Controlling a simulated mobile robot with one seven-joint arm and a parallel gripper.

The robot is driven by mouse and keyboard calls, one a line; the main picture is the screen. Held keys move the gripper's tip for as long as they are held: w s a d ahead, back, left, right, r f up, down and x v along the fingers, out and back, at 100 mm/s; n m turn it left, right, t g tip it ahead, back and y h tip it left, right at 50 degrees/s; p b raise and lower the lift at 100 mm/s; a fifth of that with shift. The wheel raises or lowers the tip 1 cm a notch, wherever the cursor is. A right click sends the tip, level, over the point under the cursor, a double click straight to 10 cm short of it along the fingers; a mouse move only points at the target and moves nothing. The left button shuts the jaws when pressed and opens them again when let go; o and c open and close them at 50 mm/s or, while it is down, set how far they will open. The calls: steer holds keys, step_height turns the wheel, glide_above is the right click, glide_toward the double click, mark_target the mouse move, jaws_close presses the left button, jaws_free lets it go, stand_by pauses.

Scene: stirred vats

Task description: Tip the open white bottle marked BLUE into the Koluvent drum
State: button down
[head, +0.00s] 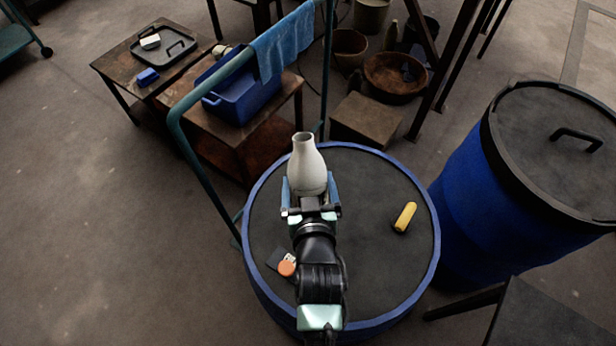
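A white bottle (307,163) with a narrow open neck stands upright between the blue fingers of my gripper (310,188), which look closed on its lower body. No marking on it can be read from here. Bottle and gripper appear over the dark top of a blue-rimmed round drum (380,175); I cannot tell whether the bottle touches that top. A second blue drum (465,205) stands at the right, with a black lid (545,115) and handle on it. No name shows on either drum, so I cannot tell which is Koluvent.
A yellow cylinder (405,216) and a small orange-topped item (287,267) lie on the near drum's top. A green rail (195,88) with a blue towel (284,42) stands just behind. A blue bin (240,98) sits on a low table. Floor at left is clear.

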steer(key=shift+s+d+g+p, duration=0.2)
steer(key=shift+s+g+p, duration=0.85)
steer(key=shift+p, duration=1.8)
steer(key=shift+s+d+f+g+h+p, duration=0.15)
steer(key=shift+s+g+h+p, duration=0.1)
steer(key=shift+g+p, duration=0.5)
steer(key=shift+s+f+g+h+p, duration=0.1)
steer(key=shift+s+g+h+p, duration=0.1)
steer(key=shift+g+p, duration=0.5)
steer(key=shift+s+d+f+n+g+p, duration=0.1)
steer(key=shift+s+f+n+g+p, duration=0.3)
steer(key=shift+g+p, duration=0.75)
steer(key=shift+s+f+g+h+p, duration=0.35)
steer(key=shift+f+g+p, duration=0.45)
steer(key=shift+g+p, duration=0.15)
steer(key=shift+d+f+g+h+b, duration=0.1)
steer(key=shift+f+g+h+b, duration=0.25)
steer(key=shift+f+g, duration=0.55)
steer(key=shift+f+g+b, duration=0.4)
steer(key=shift+g+b, duration=0.35)
steer(key=shift+g, duration=0.15)
steer(key=shift+f+b, duration=0.15)
steer(key=shift+b, duration=0.2)
steer(key=shift+g, duration=0.4)
